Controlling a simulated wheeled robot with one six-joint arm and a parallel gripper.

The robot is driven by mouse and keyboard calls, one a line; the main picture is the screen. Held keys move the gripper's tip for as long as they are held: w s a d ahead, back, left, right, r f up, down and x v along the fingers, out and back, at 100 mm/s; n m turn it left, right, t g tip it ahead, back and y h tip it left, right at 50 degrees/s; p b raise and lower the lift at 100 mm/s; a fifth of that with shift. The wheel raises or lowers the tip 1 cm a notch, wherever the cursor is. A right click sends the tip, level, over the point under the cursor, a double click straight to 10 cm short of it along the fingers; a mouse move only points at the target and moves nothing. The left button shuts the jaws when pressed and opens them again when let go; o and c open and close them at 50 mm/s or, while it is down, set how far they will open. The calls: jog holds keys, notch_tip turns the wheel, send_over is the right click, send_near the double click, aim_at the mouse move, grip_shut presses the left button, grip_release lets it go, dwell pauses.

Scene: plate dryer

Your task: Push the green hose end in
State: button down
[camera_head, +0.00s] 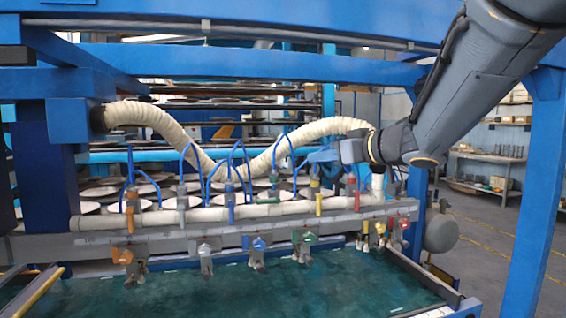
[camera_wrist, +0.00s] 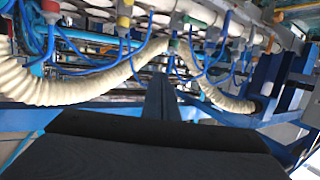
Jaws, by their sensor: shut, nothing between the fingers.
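A green fitting (camera_head: 308,238) hangs on the lower rail in the head view, between a blue fitting (camera_head: 259,244) and a yellow one (camera_head: 380,228). A small green piece (camera_wrist: 173,43) shows in the wrist view, just above and beyond my gripper's tips; I cannot tell whether it is the hose end or how far in it sits. My gripper (camera_wrist: 161,82) is shut and empty, its dark fingers together. In the head view my gripper (camera_head: 322,157) is above the right part of the pale manifold pipe (camera_head: 272,210), apart from the lower fittings.
A ribbed cream hose (camera_head: 160,120) sags behind the pipe; it also crosses the wrist view (camera_wrist: 90,88). Thin blue tubes (camera_head: 236,155) loop up from the pipe. Blue posts (camera_head: 535,200) and an overhead beam (camera_head: 250,64) frame the arm. A green bed (camera_head: 270,285) lies below.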

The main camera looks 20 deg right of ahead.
jog(key=s+r+y, duration=0.1)
send_near(277, 180)
jog(key=w+a+r, duration=0.2)
jog(key=w+r, duration=0.2)
jog(key=r, duration=0.1)
jog(key=f, duration=0.1)
jog(key=w+f, duration=0.2)
jog(key=shift+a+f+n+g, duration=0.15)
jog(key=shift+a+n+g, duration=0.15)
jog(key=shift+a+n, duration=0.1)
notch_tip(277, 180, down, 3)
jog(key=shift+r, duration=0.1)
jog(key=shift+r+p, duration=0.1)
jog(key=shift+p, duration=0.2)
